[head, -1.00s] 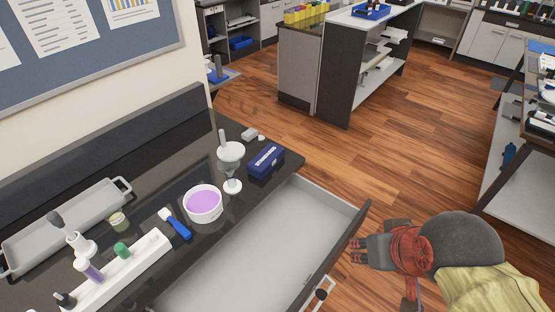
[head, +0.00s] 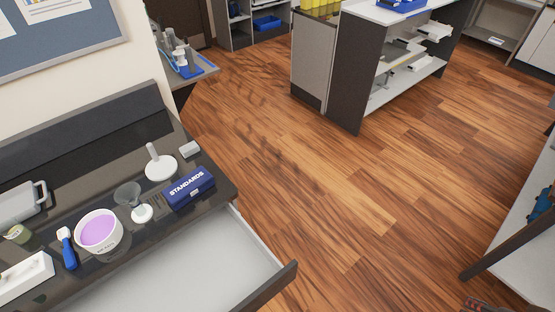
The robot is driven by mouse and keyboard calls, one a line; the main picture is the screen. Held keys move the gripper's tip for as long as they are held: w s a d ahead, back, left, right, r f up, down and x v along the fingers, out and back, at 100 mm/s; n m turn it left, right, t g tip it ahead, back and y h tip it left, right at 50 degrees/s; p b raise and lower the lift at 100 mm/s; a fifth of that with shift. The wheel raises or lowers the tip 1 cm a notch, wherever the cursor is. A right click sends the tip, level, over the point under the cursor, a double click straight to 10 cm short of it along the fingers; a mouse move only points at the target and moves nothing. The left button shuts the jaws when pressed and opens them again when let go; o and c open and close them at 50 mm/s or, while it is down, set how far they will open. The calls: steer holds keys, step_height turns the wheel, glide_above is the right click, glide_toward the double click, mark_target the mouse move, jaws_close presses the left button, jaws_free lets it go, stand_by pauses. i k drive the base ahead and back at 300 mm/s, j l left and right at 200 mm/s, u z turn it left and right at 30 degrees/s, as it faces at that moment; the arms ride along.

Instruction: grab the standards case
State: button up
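The standards case (head: 190,188) is a small dark blue box with white "STANDARDS" lettering. It sits closed on the black countertop near its right front corner, just behind the open drawer (head: 215,275). Only a small dark reddish piece of my arm or gripper (head: 478,305) shows at the bottom right edge. It is far to the right of the case and away from it. The fingers are not visible.
The open drawer juts out in front of the counter. The wooden floor (head: 330,200) to the right is clear.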

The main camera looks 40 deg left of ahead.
mark_target(185, 190)
steer(key=i+l, duration=0.15)
steer(key=i, duration=0.35)
steer(key=i+l, duration=0.1)
steer(key=i, duration=0.35)
steer(key=i+u, duration=0.2)
steer(key=u, duration=0.2)
steer(key=i+u, duration=0.2)
steer(key=u, duration=0.2)
steer(key=i+l+u, duration=0.15)
steer(key=u, duration=0.25)
steer(key=i+l+u, duration=0.15)
steer(key=u, duration=0.25)
steer(key=i+u, duration=0.2)
steer(key=u, duration=0.25)
steer(key=i+l+u, duration=0.1)
steer(key=u, duration=0.35)
steer(key=i+l+u, duration=0.2)
steer(key=u, duration=0.25)
steer(key=i+l+u, duration=0.2)
steer(key=u, duration=0.25)
steer(key=i+l+u, duration=0.1)
steer(key=l+u, duration=0.15)
steer(key=u, duration=0.2)
steer(key=i+l+u, duration=0.5)
steer(key=j, duration=0.15)
steer(key=i, duration=0.05)
